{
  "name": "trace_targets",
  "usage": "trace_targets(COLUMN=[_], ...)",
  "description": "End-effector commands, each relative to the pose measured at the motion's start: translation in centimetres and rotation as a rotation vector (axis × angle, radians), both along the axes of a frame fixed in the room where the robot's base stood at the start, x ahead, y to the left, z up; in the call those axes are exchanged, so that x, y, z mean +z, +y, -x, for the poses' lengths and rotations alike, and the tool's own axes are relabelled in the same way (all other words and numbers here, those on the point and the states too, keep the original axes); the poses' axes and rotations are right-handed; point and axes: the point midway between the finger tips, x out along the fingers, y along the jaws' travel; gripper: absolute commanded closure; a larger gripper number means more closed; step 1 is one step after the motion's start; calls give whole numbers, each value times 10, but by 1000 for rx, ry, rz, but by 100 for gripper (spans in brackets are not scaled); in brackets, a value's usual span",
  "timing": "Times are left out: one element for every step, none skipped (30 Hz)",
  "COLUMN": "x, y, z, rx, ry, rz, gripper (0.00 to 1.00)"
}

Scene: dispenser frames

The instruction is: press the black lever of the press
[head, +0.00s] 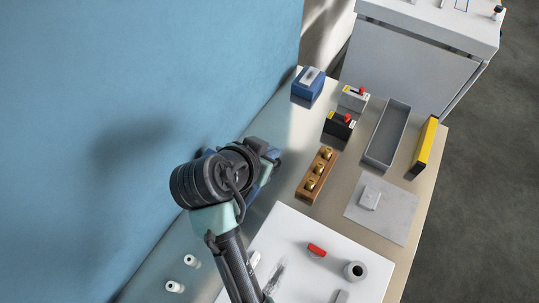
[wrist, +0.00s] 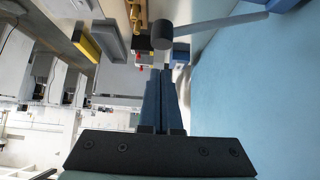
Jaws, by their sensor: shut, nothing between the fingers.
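In the wrist view, the press's lever shows as a grey bar (wrist: 215,24) with a thick black cylindrical end (wrist: 162,36). The bar runs to a blue body (wrist: 287,4), cut off at the top right corner. My gripper (wrist: 168,72) is shut and empty, its two blue-grey fingers together. The fingertips appear just below the black end in the picture; a gap shows between them, and I cannot tell the depth. In the head view, my arm covers most of the press area, and I cannot clearly separate gripper from press there.
A wooden block with brass knobs (head: 302,189), a black box with a red button (head: 337,128), a grey box with one (head: 350,101), a blue box (head: 305,94), a grey tray (head: 372,153) and a yellow bar (head: 422,150) stand on the table. A blue wall (head: 120,90) borders the left.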

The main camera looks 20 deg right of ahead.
Motion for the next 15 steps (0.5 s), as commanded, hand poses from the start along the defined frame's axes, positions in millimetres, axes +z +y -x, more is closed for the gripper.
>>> trace_targets(x=[-8,-12,-16,-19,-22,-25,-27,-28,-30,-31,-31,-31,-31,-31,-31], y=[2,2,1,1,1,2,2,2,2,2,2,2,2,2,2], z=[2,2,1,1,1,1,1,1,1,1,1,1,1,1,1], rx=[1,2,2,1,1,2,3,2,2,2,2,2,2,2,2], ry=[8,8,5,5,5,4,3,3,2,1,1,1,1,1,1], rz=[-1,-2,-1,0,0,1,0,0,1,0,0,0,0,0,0], gripper=[100,100,100,100,100,100,100,100,100,100,100,100,100,100,100])
